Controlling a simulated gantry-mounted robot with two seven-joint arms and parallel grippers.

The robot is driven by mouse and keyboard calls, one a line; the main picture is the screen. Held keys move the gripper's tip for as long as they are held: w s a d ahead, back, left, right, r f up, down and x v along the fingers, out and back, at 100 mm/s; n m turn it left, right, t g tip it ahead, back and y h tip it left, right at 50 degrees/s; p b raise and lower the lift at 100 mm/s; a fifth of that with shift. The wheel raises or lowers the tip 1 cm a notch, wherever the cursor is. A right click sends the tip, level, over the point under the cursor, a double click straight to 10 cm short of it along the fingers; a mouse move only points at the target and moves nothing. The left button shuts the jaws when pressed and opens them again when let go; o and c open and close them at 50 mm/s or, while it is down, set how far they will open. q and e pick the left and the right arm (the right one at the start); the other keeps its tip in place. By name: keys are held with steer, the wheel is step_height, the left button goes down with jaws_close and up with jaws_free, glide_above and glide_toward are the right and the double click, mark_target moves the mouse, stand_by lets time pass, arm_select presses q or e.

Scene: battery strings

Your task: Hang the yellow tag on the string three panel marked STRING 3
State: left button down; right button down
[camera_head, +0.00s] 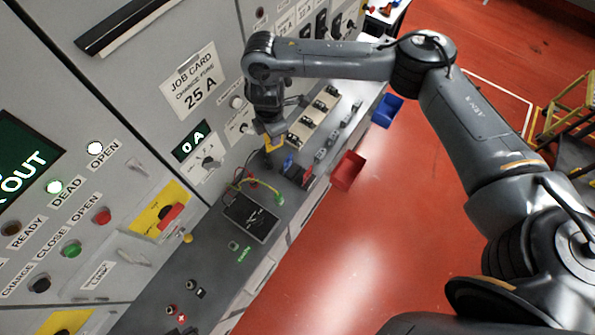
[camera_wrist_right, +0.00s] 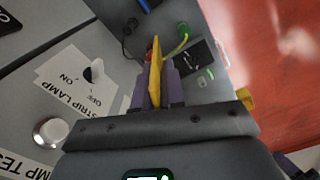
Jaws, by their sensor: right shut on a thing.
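The yellow tag (camera_head: 274,143) is at my right gripper (camera_head: 268,158), above the back of the grey bench, close to the cabinet front. In the right wrist view the tag (camera_wrist_right: 156,68) stands edge-on between the purple fingers of my right gripper (camera_wrist_right: 154,88), which are shut on it. No lettering reading STRING 3 can be made out in either view. A cabinet panel (camera_head: 95,215) at the left carries READY, DEAD and OPEN lamps, buttons and a red handle (camera_head: 170,216) on a yellow plate. My left gripper is not in view.
A black meter (camera_head: 250,218) with coloured leads lies on the bench. A red bin (camera_head: 347,171) and a blue bin (camera_head: 387,110) hang at its front edge. A rack of fuses (camera_head: 312,118) stands beyond the gripper.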

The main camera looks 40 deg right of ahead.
steer(key=s+d+f+n+b, duration=0.1)
steer(key=d+f+n+b, duration=0.1)
steer(key=f, duration=0.7)
steer(key=s+d+f+n+b, duration=0.1)
steer(key=d+f+n+b, duration=0.1)
steer(key=d+f+b, duration=0.3)
steer(key=shift+f+n+b, duration=0.3)
steer(key=shift+f+n, duration=0.1)
steer(key=shift+f, duration=1.65)
steer(key=shift+d, duration=0.1)
